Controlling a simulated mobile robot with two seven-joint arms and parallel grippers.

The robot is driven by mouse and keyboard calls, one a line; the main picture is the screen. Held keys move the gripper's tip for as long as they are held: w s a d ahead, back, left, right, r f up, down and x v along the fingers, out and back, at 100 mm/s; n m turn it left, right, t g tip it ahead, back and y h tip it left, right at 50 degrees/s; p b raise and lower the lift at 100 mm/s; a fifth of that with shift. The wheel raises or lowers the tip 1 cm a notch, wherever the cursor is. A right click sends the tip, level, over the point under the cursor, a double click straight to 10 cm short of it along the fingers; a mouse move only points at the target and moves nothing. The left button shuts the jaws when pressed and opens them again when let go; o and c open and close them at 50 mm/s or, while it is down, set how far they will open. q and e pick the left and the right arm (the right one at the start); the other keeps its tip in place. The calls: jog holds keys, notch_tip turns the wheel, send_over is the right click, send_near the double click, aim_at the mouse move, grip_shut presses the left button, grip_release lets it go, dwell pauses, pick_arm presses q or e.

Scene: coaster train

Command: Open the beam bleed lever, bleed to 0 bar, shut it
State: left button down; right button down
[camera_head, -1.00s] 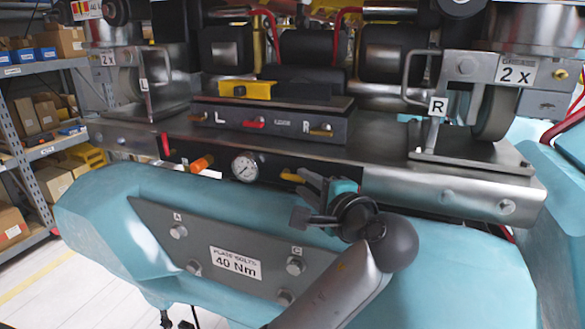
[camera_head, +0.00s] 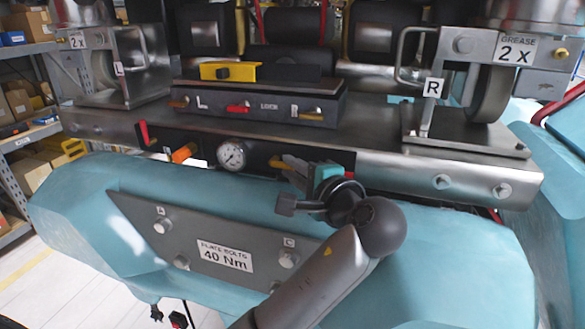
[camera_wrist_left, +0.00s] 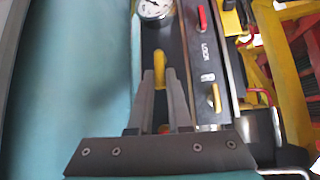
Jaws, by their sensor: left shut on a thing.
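In the head view, the pressure gauge (camera_head: 231,154) has a round white dial on the dark recessed panel; its reading is too small to tell. A yellow lever (camera_head: 277,163) sticks out to the right of it. My left gripper (camera_head: 293,168) is shut on this yellow lever, its fingers partly hiding it. In the left wrist view the yellow lever (camera_wrist_left: 159,61) stands between the fingertips of the left gripper (camera_wrist_left: 160,82). The gauge (camera_wrist_left: 152,9) is cut by the top edge there. My right gripper is not in view.
An orange handle (camera_head: 184,153) and a red lever (camera_head: 144,133) sit left of the gauge. A lock box (camera_head: 260,108) with small red and yellow levers stands on the beam above. A grey bolt plate (camera_head: 215,245) lies below on the teal body.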

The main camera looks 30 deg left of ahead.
pick_arm(q)
jog(key=shift+r, duration=0.1)
dwell(0.4)
jog(key=r+n+h, duration=0.1)
jog(key=n+h, duration=0.1)
jog(key=shift+a+r+g+h, duration=0.1)
jog(key=shift+r+g+h, duration=0.05)
jog(key=shift+g+h, duration=0.15)
jog(key=n+h, duration=0.1)
jog(key=r+h, duration=0.1)
jog(key=a+n+h, duration=0.1)
jog(key=h, duration=0.1)
jog(key=shift+s+a+r+n, duration=0.1)
jog(key=shift+s+r+n, duration=0.05)
jog(key=shift+r+n, duration=0.2)
jog(key=n+h, duration=0.1)
jog(key=a+h, duration=0.1)
jog(key=h, duration=0.1)
jog(key=shift+s+a+r+n+h, duration=0.2)
jog(key=shift+r+n+h, duration=0.1)
jog(key=shift+r+n, duration=0.1)
jog(key=shift+s+a+n+t+h, duration=0.15)
jog(key=shift+a+n+t+h, duration=0.35)
jog(key=shift+h, duration=0.6)
jog(key=c, duration=1.2)
grip_release()
jog(key=shift+a, duration=0.1)
jog(key=shift+o, duration=0.2)
jog(key=shift+r, duration=0.15)
